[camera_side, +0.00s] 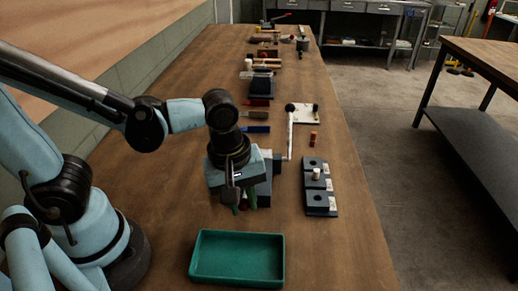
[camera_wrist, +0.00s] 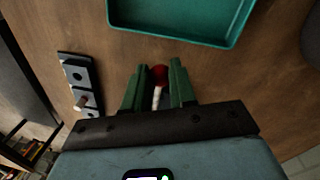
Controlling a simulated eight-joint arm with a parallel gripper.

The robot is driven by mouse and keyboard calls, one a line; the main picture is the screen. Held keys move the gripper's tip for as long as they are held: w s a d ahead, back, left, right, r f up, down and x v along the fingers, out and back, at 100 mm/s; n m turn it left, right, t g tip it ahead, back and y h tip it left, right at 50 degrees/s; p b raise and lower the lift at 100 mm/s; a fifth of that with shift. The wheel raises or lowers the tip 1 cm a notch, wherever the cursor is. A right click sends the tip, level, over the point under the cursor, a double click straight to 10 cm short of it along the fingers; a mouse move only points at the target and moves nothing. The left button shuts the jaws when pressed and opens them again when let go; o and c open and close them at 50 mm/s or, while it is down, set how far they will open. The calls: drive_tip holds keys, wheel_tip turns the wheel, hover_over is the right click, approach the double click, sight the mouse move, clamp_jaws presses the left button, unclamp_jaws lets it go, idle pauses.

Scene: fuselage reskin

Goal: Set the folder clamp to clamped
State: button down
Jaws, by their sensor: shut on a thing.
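My gripper (camera_side: 244,203) points down over the bench, just behind the green tray. In the wrist view its two green fingers (camera_wrist: 158,80) are closed on the red knob (camera_wrist: 159,72) of a pale lever, which runs back between them. This looks like the folder clamp's handle. In the side view my gripper hides the knob and lever. A grey block (camera_side: 265,188) beside the gripper may be part of the folder; most of it is hidden. I cannot tell the clamp's position from these frames.
A green tray (camera_side: 237,232) lies in front of the gripper. A dark block with holes and a pale peg (camera_side: 319,205) stands to the right. A white upright arm (camera_side: 291,138) and white plate (camera_side: 308,115) are behind. Tools line the bench further back.

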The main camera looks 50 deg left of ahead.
drive_tip(key=shift+r, duration=0.1)
drive_tip(key=r+g+h, duration=0.1)
drive_tip(key=w+a+g+h, duration=0.1)
drive_tip(key=r+h, duration=0.1)
drive_tip(key=shift+w+a+r+g, duration=0.25)
drive_tip(key=shift+r+g, duration=0.05)
drive_tip(key=shift+g, duration=0.1)
drive_tip(key=shift+w+a+r+g+h, duration=0.4)
drive_tip(key=shift+r+g+h, duration=0.05)
drive_tip(key=shift+g+h, duration=0.2)
drive_tip(key=shift+w+a+r+g+h, duration=0.4)
drive_tip(key=shift+g+h, duration=0.25)
drive_tip(key=c, duration=0.9)
unclamp_jaws()
drive_tip(key=v, duration=1.2)
